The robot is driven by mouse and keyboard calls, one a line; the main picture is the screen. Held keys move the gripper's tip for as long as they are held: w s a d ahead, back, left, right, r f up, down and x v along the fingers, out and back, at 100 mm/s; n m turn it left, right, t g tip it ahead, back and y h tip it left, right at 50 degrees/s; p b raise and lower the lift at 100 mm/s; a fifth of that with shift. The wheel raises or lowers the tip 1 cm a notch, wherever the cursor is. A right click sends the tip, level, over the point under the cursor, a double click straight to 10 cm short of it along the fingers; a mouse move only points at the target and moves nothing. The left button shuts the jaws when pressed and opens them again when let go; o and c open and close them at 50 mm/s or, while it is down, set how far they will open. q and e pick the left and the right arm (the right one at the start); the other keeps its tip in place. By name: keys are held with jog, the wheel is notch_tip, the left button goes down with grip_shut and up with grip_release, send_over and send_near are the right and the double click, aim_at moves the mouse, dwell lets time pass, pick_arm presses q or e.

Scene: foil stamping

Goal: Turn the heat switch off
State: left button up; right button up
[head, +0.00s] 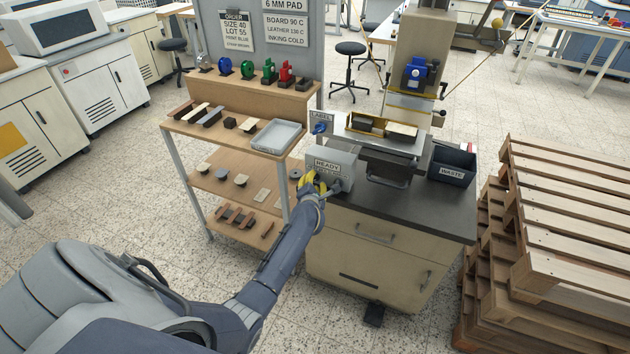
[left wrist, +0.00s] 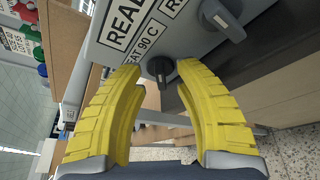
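The grey control box (head: 345,163) with a READY label stands at the left end of the dark-topped press bench. In the left wrist view, a black knob (left wrist: 160,70) sits beside a label of which "EAT 90 C" can be read. A second, larger dark knob (left wrist: 222,20) is at the upper right on the same panel. My left gripper (head: 314,181) is at the front of the box. Its yellow fingers (left wrist: 160,72) are apart, one on each side of the smaller knob, with visible gaps; contact cannot be made out. My right gripper is not in view.
A wooden shelf unit (head: 240,130) with samples and a grey tray (head: 277,136) stands left of the bench. The press (head: 420,60) rises behind the box. A waste bin (head: 452,166) is on the bench's right. Stacked pallets (head: 570,200) stand further right.

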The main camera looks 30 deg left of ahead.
pick_arm(q)
jog(key=shift+w+a+f, duration=0.2)
jog(key=shift+w+a, duration=0.1)
jog(key=shift+w, duration=0.3)
jog(key=shift+c, duration=0.3)
grip_shut()
